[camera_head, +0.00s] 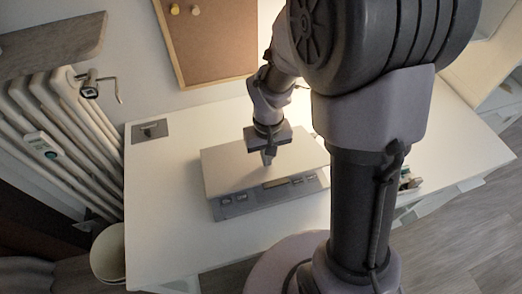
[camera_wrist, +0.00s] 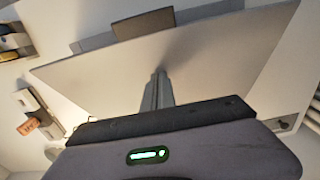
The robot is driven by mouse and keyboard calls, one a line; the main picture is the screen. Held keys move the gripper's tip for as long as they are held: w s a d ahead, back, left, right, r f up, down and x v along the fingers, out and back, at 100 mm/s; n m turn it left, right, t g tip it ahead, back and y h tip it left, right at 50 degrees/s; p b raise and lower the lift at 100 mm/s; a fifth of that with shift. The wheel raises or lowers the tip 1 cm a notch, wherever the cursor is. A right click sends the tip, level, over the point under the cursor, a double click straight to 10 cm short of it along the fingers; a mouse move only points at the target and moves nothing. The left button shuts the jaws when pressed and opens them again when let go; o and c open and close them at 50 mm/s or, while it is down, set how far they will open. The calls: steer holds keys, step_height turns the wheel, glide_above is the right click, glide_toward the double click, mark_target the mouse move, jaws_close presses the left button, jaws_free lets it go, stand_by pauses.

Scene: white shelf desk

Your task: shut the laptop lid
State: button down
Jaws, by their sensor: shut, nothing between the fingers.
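The laptop stands on the white desk (camera_head: 155,215). Its pale flat lid (camera_head: 228,165) is tilted low over the grey base (camera_head: 240,207), hiding most of it. A front strip of the base with a dark touchpad shows past the lid's edge. In the wrist view the lid (camera_wrist: 220,62) spans the picture, with the touchpad (camera_wrist: 143,23) beyond its far edge. My gripper (camera_head: 268,161) is shut and empty, pointing down over the lid's upper face. It also shows in the wrist view (camera_wrist: 158,76). I cannot tell whether the fingertips touch the lid.
A grey plate (camera_head: 149,131) lies at the desk's back left corner. A radiator (camera_head: 65,130) and a pale bin (camera_head: 108,254) stand to the left. A cork board (camera_head: 212,40) hangs behind. Small items (camera_head: 408,182) are at the right, partly behind my arm. The desk's front left is clear.

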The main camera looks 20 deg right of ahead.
steer(key=shift+f+b, duration=1.9)
steer(key=shift+f, duration=1.65)
step_height(320, 180, up, 7)
steer(key=p, duration=0.5)
steer(key=shift+r+p, duration=0.15)
steer(key=shift+p, duration=0.15)
